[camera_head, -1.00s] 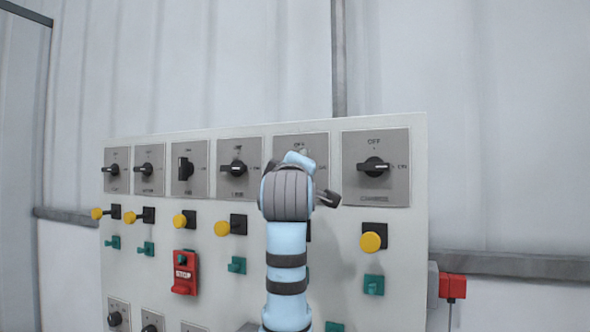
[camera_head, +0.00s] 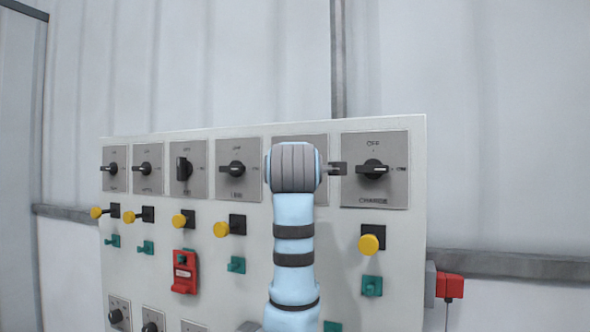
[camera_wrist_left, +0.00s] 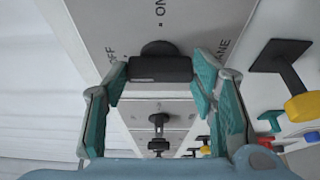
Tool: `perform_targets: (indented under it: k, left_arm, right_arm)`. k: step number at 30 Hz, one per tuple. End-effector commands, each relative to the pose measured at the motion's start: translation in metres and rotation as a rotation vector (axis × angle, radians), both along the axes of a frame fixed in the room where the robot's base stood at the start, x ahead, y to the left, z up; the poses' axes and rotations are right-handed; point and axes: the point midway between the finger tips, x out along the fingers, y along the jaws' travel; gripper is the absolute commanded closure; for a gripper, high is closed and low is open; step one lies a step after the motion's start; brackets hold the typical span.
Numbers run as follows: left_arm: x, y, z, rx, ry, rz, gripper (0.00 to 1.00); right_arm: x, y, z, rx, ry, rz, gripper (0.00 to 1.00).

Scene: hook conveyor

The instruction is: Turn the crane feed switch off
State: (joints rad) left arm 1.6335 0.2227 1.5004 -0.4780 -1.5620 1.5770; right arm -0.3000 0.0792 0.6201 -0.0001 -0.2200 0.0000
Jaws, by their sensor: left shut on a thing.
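My left gripper (camera_wrist_left: 161,80) is shut on the black knob (camera_wrist_left: 160,68) of the crane switch, with a teal-padded finger at each end of the handle. The grey crane switch plate (camera_wrist_left: 197,30) shows OFF at the left, ON at the top and part of the word CRANE at the right. In the head view my left arm hides this knob and most of its plate (camera_head: 315,141). I cannot tell exactly which mark the knob points to. My right gripper is out of view.
The charge switch (camera_head: 373,169) sits just right of my wrist. More black rotary switches (camera_head: 237,169) line the row to the left. Yellow knobs (camera_head: 371,240), teal parts (camera_head: 236,265) and a red device (camera_head: 185,273) stick out below.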

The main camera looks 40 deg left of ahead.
Motion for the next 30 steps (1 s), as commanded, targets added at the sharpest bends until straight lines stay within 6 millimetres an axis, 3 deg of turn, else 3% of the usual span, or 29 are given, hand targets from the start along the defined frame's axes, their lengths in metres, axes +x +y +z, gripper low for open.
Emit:
perform_targets:
  k: [7,8,12,23,30]
  left_arm:
    - [0.0,0.0,-0.001,-0.003,0.001,0.0,0.76]
    - [0.0,0.0,-0.001,-0.003,0.001,0.0,0.47]
    - [0.0,0.0,-0.001,-0.002,0.001,0.0,0.28]
    - [-0.005,-0.005,0.0,0.001,0.0,-0.001,0.28]
    - [-0.05,-0.043,0.001,0.0,-0.006,-0.005,0.28]
  right_arm:
    - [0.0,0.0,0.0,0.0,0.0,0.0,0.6]
    - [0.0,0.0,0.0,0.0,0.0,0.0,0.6]
    - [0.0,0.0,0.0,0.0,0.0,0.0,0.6]
    - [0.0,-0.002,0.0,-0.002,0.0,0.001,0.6]
    - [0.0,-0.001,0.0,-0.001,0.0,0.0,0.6]
